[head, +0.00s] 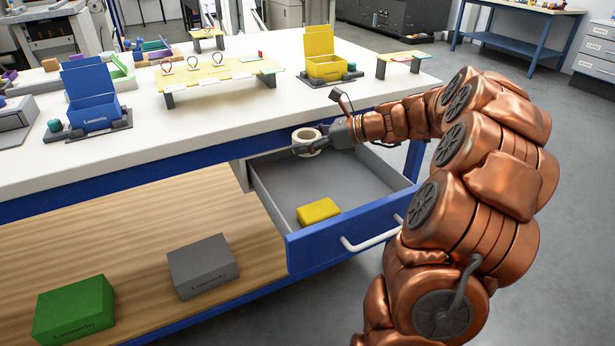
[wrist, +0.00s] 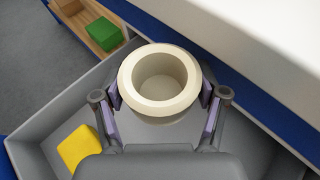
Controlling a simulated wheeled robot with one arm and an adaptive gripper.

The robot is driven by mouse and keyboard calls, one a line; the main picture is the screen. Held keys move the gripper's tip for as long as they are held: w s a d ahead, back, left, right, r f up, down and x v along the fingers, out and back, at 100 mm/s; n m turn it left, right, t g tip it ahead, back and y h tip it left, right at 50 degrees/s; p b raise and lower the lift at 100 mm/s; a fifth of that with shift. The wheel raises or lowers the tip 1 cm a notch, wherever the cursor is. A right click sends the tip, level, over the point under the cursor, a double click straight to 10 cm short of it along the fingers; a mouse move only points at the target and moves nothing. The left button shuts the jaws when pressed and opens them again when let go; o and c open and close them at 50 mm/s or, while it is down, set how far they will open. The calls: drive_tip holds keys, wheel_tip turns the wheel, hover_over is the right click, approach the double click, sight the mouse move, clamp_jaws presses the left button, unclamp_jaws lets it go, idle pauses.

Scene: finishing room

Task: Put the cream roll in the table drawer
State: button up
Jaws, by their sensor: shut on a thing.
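The cream roll (head: 306,136) is a short, pale ring with a wide hole. My gripper (head: 318,145) is shut on it, above the open table drawer. In the wrist view, the roll (wrist: 160,80) sits between the two fingers of my gripper (wrist: 160,100), its hole facing the camera. The table drawer (head: 335,238) is pulled out, with a blue front, grey inside and a white handle. A yellow block (head: 318,211) lies in it near the front left; it also shows in the wrist view (wrist: 79,148). I cannot tell the roll's exact height above the drawer floor.
The white tabletop (head: 210,120) overhangs the drawer's back. A blue open box (head: 92,108) and a yellow open box (head: 325,66) stand on it. Green (head: 74,310) and grey (head: 202,266) boxes lie on the wooden shelf at left. The drawer's middle and right are clear.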

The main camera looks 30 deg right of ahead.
sight(307, 183)
wheel_tip(307, 183, down, 11)
drive_tip(key=b, duration=0.2)
drive_tip(key=shift+s+r+b, duration=0.1)
drive_tip(key=shift+r+b, duration=0.05)
drive_tip(key=shift+b, duration=0.15)
drive_tip(key=shift+w+f, duration=0.2)
drive_tip(key=shift+f, duration=0.1)
drive_tip(key=shift+r, duration=0.1)
drive_tip(key=o, duration=1.1)
drive_tip(key=shift+o, duration=0.2)
drive_tip(key=shift+s+d+r, duration=0.15)
drive_tip(key=p+v, duration=0.2)
drive_tip(key=v, duration=0.9)
drive_tip(key=shift+s+d+r, duration=0.1)
drive_tip(key=shift+s+d, duration=0.1)
